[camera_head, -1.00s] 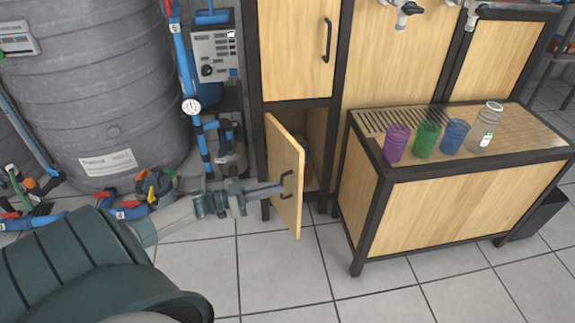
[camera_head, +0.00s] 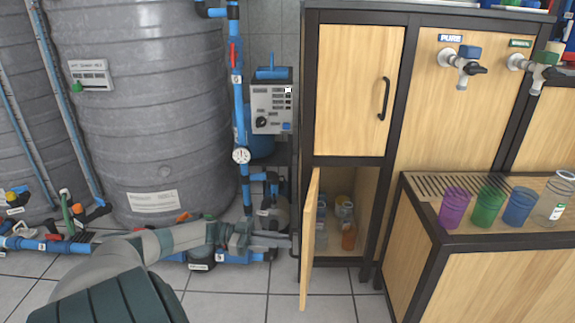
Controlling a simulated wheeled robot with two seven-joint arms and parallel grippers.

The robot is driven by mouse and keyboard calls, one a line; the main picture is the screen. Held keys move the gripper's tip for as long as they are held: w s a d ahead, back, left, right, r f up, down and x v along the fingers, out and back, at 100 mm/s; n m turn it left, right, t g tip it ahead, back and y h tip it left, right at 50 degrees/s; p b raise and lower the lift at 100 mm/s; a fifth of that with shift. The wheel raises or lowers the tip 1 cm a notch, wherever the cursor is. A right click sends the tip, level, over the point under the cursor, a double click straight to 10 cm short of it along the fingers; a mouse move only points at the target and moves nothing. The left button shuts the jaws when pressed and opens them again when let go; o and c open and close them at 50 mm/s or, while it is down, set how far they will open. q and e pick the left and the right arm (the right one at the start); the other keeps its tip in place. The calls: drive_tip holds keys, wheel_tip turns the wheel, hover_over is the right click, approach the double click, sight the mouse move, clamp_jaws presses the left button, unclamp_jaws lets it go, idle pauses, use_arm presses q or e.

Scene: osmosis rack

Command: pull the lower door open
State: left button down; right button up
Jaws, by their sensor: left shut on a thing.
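The lower door (camera_head: 311,240) is a light wood panel on the dark-framed cabinet. It stands swung wide open, hinged on its left side and seen almost edge-on. Behind it the compartment (camera_head: 368,190) shows several bottles, one of them orange-brown (camera_head: 349,238). My left gripper (camera_head: 286,241) reaches in from the left and is shut on the door's handle (camera_head: 294,240), at the door's left face. The fingertips and most of the handle are small and partly hidden. My right gripper is not in view.
A closed upper door (camera_head: 358,90) with a black handle sits above. A wooden counter (camera_head: 420,183) with purple, green and blue cups and a jar stands right. A large grey tank (camera_head: 150,90) and blue pipes (camera_head: 245,190) are left. Floor tiles (camera_head: 330,305) in front are clear.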

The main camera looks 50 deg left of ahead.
use_arm(q)
drive_tip(key=shift+w+a+r, duration=0.35)
drive_tip(key=shift+w+a, duration=0.05)
drive_tip(key=shift+a, duration=0.25)
drive_tip(key=c, duration=2)
unclamp_jaws()
drive_tip(key=shift+o, duration=0.8)
drive_tip(key=shift+w+d+f, duration=0.1)
drive_tip(key=shift+w+f, duration=0.1)
drive_tip(key=shift+s+d+f, duration=0.15)
drive_tip(key=shift+s, duration=0.1)
